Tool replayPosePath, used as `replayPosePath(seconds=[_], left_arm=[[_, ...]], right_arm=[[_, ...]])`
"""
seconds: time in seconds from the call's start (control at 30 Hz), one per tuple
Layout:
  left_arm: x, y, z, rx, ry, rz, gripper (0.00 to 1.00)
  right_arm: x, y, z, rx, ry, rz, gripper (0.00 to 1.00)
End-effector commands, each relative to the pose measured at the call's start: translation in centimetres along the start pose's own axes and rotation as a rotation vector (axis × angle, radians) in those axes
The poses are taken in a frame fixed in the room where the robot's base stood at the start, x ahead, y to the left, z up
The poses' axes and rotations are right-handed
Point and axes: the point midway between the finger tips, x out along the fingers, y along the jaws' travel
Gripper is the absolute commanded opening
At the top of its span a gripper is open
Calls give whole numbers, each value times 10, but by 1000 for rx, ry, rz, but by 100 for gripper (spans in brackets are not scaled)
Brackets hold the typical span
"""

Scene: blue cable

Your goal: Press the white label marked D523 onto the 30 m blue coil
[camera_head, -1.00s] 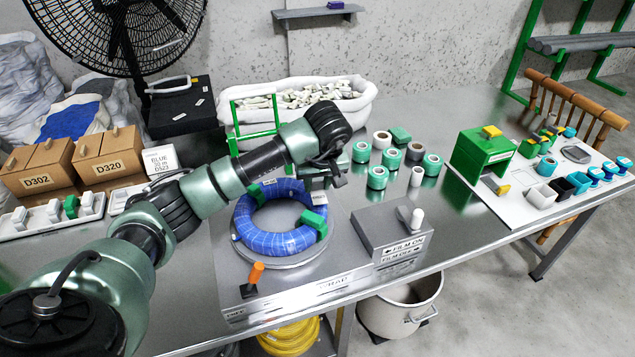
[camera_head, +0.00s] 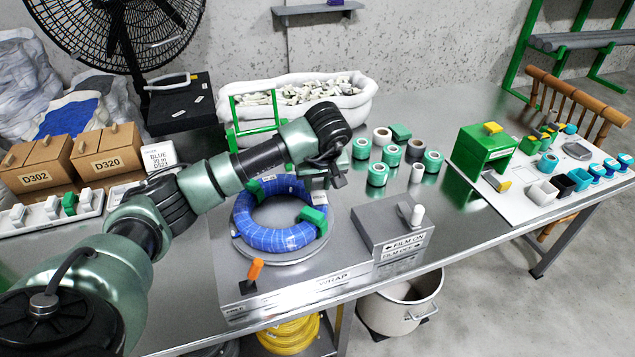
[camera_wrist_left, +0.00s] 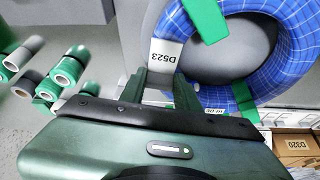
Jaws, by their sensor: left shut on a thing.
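The blue coil (camera_head: 262,238) lies on a round plate of the grey wrap station, with green tape pieces (camera_head: 314,218) around it. In the left wrist view, the blue coil (camera_wrist_left: 265,85) fills the upper right. The white label (camera_wrist_left: 165,55) marked D523 is at the coil's outer side, just beyond my fingertips; it also shows small in the head view (camera_head: 319,198). My left gripper (camera_wrist_left: 160,82) is shut on the label, its fingers on either side of the label's near end. The label appears against the coil, but I cannot tell whether it is pressed flat. My right gripper is not in view.
A film switch box (camera_head: 385,225) stands right of the coil, and an orange lever (camera_head: 255,271) at its front left. Several tape rolls (camera_head: 391,156) stand behind. Cardboard boxes (camera_head: 97,160) are at left, and a white board (camera_head: 515,195) with small parts at right.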

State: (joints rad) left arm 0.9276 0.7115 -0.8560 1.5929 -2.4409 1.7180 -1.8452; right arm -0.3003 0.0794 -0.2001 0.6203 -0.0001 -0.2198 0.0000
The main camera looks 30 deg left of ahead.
Motion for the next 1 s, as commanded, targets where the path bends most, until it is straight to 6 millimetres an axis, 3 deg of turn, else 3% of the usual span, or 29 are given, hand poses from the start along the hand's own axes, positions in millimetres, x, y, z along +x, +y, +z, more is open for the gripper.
replayPosePath(seconds=[0.8, 0.83, 0.87, 1.0], left_arm=[[4, 0, 1, 0, 0, 0, 0], [4, 0, 1, 0, 0, 0, 34], [4, 0, 1, 0, 0, 0, 39], [4, 0, 2, 0, 0, 0, 39]], right_arm=[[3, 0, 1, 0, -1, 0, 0], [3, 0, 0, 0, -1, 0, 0], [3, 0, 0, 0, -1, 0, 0], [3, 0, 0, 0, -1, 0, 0]])
